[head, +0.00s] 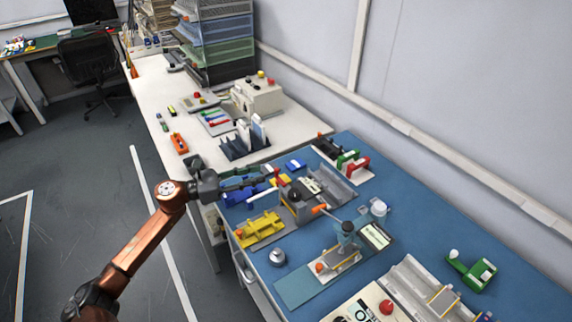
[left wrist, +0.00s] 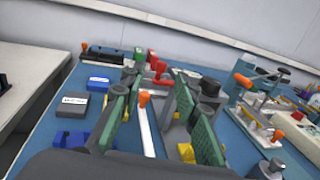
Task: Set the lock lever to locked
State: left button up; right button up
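A white lever bar with an orange knob, which looks like the lock lever (left wrist: 147,128), stands between my left gripper's fingers in the left wrist view. In the head view a white bar with a red-orange tip (head: 277,172) shows just beyond the fingers. My left gripper (head: 262,184) reaches in from the left over the blue mat. Its two green-padded fingers (left wrist: 158,118) are spread apart, with gaps on both sides of the bar. The bar's lower end is hidden by the gripper body. I cannot read the lever's lock position. My right gripper is not in view.
A yellow fixture (head: 262,228) and a blue block (head: 295,164) are close to the left gripper. Red and green toggle clamps (head: 355,161) stand behind. A press-like fixture (head: 345,240) and a grey round knob (head: 277,257) are nearer the front. The blue mat (head: 425,215) has free room at right.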

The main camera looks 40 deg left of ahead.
aim_at(276, 169)
pick_arm(q)
jog(key=shift+w+d, duration=0.3)
jog(key=shift+w, duration=0.05)
jog(key=b+x, duration=0.1)
jog(key=x, duration=0.5)
jog(key=shift+w+d+b, duration=0.25)
jog(key=shift+d+b, duration=0.05)
jog(key=shift+b, duration=0.05)
jog(key=shift+r, duration=0.1)
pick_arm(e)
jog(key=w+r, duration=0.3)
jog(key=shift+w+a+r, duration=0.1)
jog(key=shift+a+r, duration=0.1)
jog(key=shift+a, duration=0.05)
pick_arm(q)
jog(key=shift+c, duration=0.4)
grip_shut()
